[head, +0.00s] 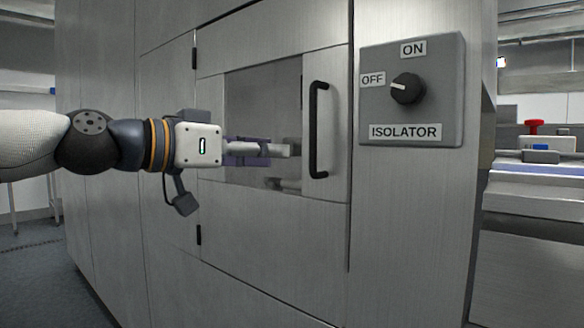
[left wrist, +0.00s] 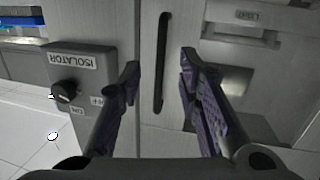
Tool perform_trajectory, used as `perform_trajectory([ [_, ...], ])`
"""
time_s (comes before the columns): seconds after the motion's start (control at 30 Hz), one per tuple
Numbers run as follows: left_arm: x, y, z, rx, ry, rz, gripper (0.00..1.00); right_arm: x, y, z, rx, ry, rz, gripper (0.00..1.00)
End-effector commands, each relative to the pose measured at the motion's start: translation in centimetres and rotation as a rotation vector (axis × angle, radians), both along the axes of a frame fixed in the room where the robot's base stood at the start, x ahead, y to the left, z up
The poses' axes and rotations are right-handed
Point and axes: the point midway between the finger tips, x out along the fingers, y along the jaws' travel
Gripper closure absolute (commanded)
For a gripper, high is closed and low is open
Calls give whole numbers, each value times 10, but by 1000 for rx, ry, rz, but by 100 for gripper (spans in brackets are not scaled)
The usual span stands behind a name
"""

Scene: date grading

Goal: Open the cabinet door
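The cabinet door (head: 325,188) is a grey metal panel with a window (head: 262,95). It looks shut. Its black vertical bar handle (head: 318,130) is on the right side of the door, and dark hinges show at the left. My left gripper (head: 287,150) is in front of the window, with its tips just left of the handle in the head view. In the left wrist view the handle (left wrist: 161,60) appears between the two spread purple-and-black fingers. The fingers look open and empty, and I see no contact with the handle. My right gripper is out of view.
A grey isolator box (head: 430,125) with a black knob (head: 408,89) is mounted right of the door; the knob's white mark points towards OFF. Farther right, a bench (head: 535,172) holds a red-topped item (head: 534,127). Open floor (head: 35,265) shows at the left.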

Motion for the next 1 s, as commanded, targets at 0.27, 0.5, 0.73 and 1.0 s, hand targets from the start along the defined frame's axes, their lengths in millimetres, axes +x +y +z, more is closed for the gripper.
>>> perform_trajectory([
  [0.27,1,0,50,-7,-107,-5,69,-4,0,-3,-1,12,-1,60],
  [0.5,43,-46,50,-10,-104,-4,69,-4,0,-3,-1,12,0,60],
  [0.73,67,-71,51,-11,-106,-3,69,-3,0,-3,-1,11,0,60],
  [1.0,70,-75,50,-10,-105,-3,69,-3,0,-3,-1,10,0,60],
])
